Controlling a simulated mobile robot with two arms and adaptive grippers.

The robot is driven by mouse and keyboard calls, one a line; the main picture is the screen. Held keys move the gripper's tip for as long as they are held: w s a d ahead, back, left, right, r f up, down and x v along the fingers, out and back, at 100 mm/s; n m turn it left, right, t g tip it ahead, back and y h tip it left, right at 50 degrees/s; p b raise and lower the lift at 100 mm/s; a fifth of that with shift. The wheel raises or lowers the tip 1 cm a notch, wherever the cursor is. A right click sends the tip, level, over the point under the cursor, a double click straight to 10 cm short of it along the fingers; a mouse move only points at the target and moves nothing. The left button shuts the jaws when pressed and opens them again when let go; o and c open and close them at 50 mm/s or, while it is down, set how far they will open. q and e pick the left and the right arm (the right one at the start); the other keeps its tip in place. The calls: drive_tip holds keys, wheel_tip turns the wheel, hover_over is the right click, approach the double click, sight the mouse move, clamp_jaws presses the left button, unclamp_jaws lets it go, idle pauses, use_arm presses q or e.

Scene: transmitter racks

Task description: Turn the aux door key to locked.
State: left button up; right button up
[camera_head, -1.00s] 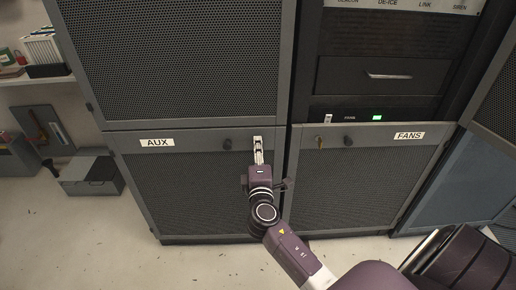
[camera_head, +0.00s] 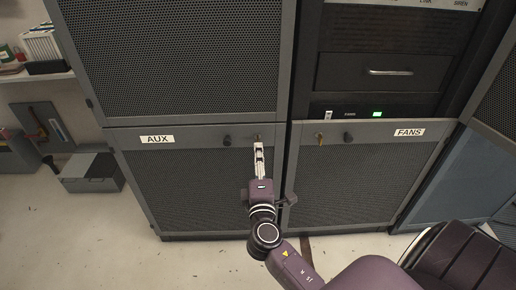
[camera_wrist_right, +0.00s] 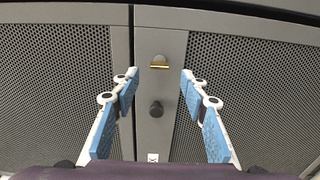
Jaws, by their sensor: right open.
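The aux door (camera_head: 200,190) is a grey framed mesh panel with a white AUX label (camera_head: 157,139). Its small key (camera_head: 257,138) sits near the top right corner, right of a dark round knob (camera_head: 227,141). In the right wrist view the key (camera_wrist_right: 159,62) is a brass bar lying across the picture, above the knob (camera_wrist_right: 156,108). My right gripper (camera_head: 259,147) is just below the key in the head view. Its blue-padded fingers (camera_wrist_right: 159,75) are spread, with nothing between them and clear space around the key. My left gripper is out of view.
The FANS door (camera_head: 355,185) beside it has its own key (camera_head: 320,138) and knob (camera_head: 348,137). A drawer handle (camera_head: 390,72) is above. A grey box (camera_head: 90,172) stands on the floor at left. The floor in front is clear.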

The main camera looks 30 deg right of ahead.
drive_tip(key=v, duration=0.6)
idle(0.4)
